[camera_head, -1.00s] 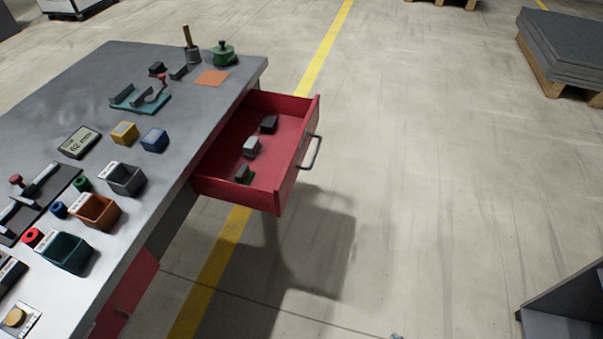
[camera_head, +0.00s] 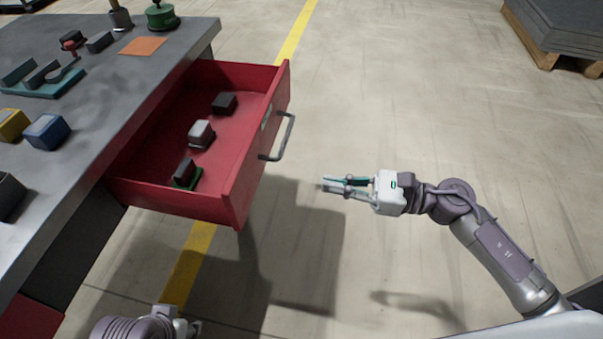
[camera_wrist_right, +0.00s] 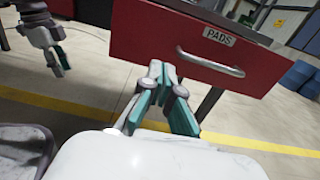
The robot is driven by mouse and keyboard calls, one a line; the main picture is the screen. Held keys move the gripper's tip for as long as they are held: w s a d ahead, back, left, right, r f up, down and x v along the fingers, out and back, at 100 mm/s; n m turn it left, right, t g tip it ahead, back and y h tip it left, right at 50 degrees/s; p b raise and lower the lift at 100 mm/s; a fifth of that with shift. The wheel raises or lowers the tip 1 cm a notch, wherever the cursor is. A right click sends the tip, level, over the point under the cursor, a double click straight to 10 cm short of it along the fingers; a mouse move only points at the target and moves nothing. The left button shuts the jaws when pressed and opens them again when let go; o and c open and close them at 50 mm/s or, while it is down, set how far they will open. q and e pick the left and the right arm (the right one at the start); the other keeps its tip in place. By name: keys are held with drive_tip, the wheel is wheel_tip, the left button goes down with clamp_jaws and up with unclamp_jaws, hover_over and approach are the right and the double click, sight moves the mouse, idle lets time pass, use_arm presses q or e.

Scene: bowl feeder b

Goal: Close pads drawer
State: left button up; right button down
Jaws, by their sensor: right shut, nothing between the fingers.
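The red pads drawer (camera_head: 185,205) stands pulled out of the grey workbench in the head view. Its front, labelled PADS, faces the right wrist view (camera_wrist_right: 150,35). The grey bar handle (camera_head: 281,140) is on that front; it also shows in the right wrist view (camera_wrist_right: 212,66). My right gripper (camera_head: 326,185) is shut and empty, in front of the drawer and a little right of the handle, apart from it. In the right wrist view its fingertips (camera_wrist_right: 160,70) appear just left of the handle. My left gripper (camera_head: 190,326) is only partly visible at the bottom edge.
Several small blocks lie in the drawer, including a white-topped one (camera_head: 201,133). Floor right of the drawer is clear. A pallet with grey sheets (camera_head: 565,35) stands far right.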

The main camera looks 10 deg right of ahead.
sight(253, 171)
drive_tip(key=p+x, duration=0.1)
drive_tip(key=x, duration=1.1)
drive_tip(key=shift+a, duration=0.1)
drive_tip(key=shift+w+a, duration=0.15)
drive_tip(key=shift+a, duration=0.3)
